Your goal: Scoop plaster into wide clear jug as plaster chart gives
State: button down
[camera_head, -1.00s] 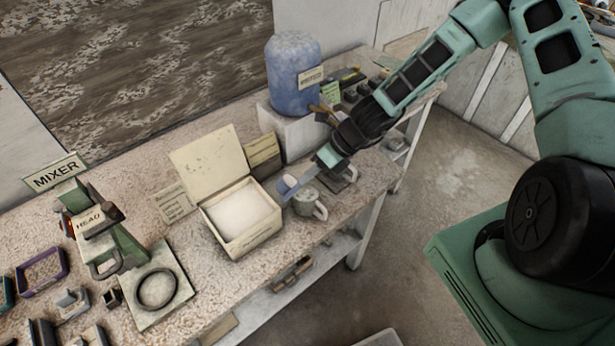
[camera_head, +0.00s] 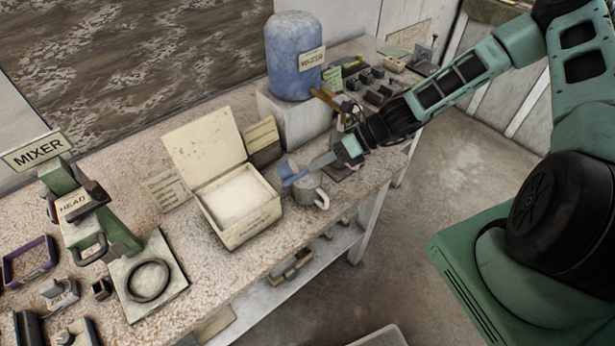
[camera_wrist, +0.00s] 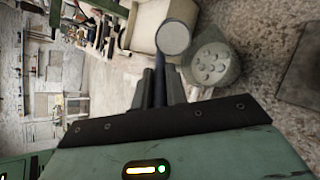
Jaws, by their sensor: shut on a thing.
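My gripper (camera_head: 337,157) is shut on the handle of a blue scoop (camera_head: 291,172). The scoop's bowl is over a grey-looking jug (camera_head: 311,192) with a side handle, near the bench's front edge. The bowl looks tipped; whether plaster is in it cannot be told. In the wrist view the scoop (camera_wrist: 173,38) points away from my gripper (camera_wrist: 161,88), beside a round grey vessel with several round marks inside (camera_wrist: 212,65). An open box of white plaster (camera_head: 236,196) stands left of the jug.
A blue container (camera_head: 295,58) stands on a pale block (camera_head: 296,122) behind the jug. A mixer (camera_head: 85,215) and a ring on a plate (camera_head: 150,281) are at the left. Small tools (camera_head: 375,82) lie at the far right. The bench front by the box is clear.

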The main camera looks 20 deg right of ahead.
jog(key=shift+d, duration=0.1)
jog(key=shift+f+y, duration=0.15)
jog(key=shift+y, duration=0.15)
jog(key=shift+s+d+f+y+b, duration=0.1)
jog(key=shift+d+f+y+b, duration=0.25)
jog(key=shift+b, duration=0.25)
jog(key=shift+y, duration=0.45)
jog(key=shift+d+f+t+y+b, duration=0.2)
jog(key=shift+f+t+y+b, duration=0.1)
jog(key=shift+b, duration=0.4)
jog(key=shift+s+d+f+y+b, duration=0.1)
jog(key=shift+d+f+y+b, duration=0.15)
jog(key=shift+y+b, duration=0.35)
jog(key=shift+r, duration=0.1)
